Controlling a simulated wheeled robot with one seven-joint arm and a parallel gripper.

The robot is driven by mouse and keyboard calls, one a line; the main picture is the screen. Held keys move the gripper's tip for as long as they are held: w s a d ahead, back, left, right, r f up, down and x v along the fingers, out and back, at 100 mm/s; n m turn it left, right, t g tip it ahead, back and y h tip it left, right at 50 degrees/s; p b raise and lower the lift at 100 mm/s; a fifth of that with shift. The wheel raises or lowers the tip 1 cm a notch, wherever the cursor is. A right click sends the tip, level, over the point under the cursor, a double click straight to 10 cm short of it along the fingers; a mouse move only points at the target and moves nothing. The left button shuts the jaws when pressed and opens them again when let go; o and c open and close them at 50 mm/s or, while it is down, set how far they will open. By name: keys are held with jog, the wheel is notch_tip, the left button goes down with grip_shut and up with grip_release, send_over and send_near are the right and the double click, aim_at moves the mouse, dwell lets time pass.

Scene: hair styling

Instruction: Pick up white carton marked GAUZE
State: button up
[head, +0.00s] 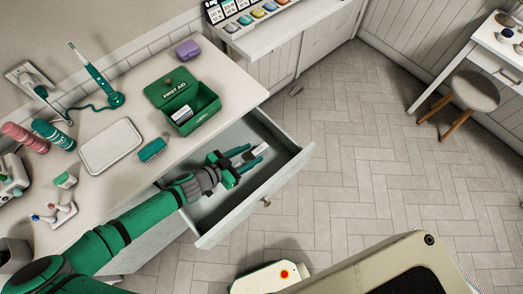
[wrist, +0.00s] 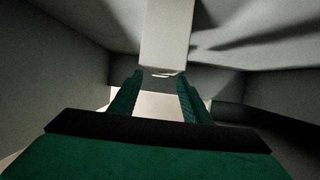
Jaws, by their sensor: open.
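A small white carton (head: 259,152) lies in the open drawer, by the tips of my gripper (head: 254,153); its marking is too small to read. In the wrist view the pale carton (wrist: 167,35) stands out ahead of my gripper (wrist: 160,80). Its near end is at the fingertips, roughly centred between them. The two green fingers are apart, with a gap visible between them. I cannot tell whether either finger touches the carton. My arm reaches into the drawer from the lower left.
The drawer (head: 292,165) has raised walls around my gripper. On the counter above are an open green first aid box (head: 172,90) with a white item inside, a white tray (head: 110,146), a teal brush (head: 152,150) and a purple case (head: 188,49).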

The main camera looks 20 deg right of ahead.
aim_at(258, 150)
jog(key=shift+x, duration=2.75)
grip_shut()
jog(key=shift+r, duration=0.15)
